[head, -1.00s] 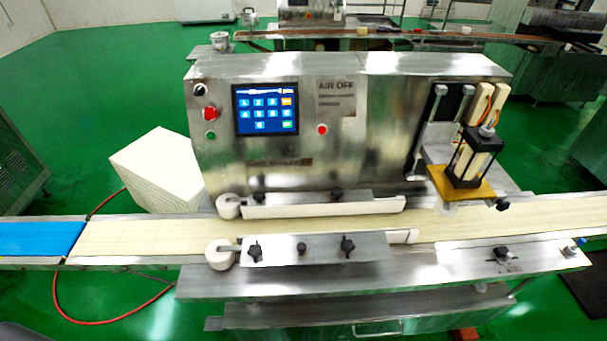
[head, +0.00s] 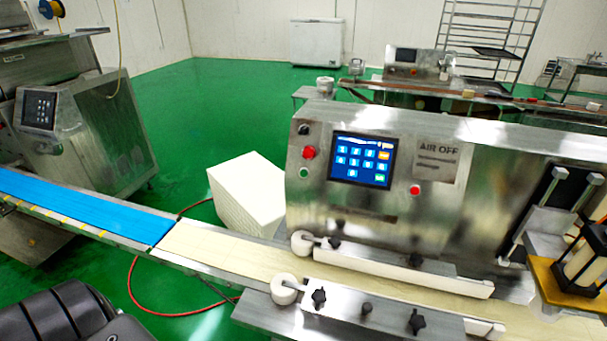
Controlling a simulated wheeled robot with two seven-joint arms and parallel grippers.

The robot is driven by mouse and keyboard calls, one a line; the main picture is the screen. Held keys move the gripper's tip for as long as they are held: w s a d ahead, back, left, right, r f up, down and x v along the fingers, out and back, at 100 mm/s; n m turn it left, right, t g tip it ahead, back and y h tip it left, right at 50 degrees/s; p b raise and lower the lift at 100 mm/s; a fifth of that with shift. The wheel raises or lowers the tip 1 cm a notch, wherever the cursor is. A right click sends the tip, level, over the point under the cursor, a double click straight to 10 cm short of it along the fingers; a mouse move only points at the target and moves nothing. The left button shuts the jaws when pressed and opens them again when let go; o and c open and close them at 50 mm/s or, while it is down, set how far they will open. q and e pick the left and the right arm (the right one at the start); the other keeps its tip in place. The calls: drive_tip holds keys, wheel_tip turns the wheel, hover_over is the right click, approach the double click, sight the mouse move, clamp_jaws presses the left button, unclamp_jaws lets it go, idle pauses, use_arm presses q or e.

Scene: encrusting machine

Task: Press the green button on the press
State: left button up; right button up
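The press (head: 440,205) is a steel machine standing behind the belt, right of the middle in the head view. Its small green button (head: 304,173) is at the left end of its front panel. A red knob (head: 308,153) sits just above the green button, and a black switch (head: 304,129) above that. A lit blue touchscreen (head: 362,160) is to the right, with another red button (head: 414,190) beyond it. Neither of my grippers shows; only a dark part, probably my own arm, is at the bottom left, far from the button.
A cream belt (head: 225,254) with white guide rails (head: 400,272) runs in front of the panel, joining a blue belt (head: 80,208) at left. A white box (head: 248,190) stands beside the press. A black-framed unit (head: 585,262) is at the right edge. Green floor (head: 215,110) lies behind.

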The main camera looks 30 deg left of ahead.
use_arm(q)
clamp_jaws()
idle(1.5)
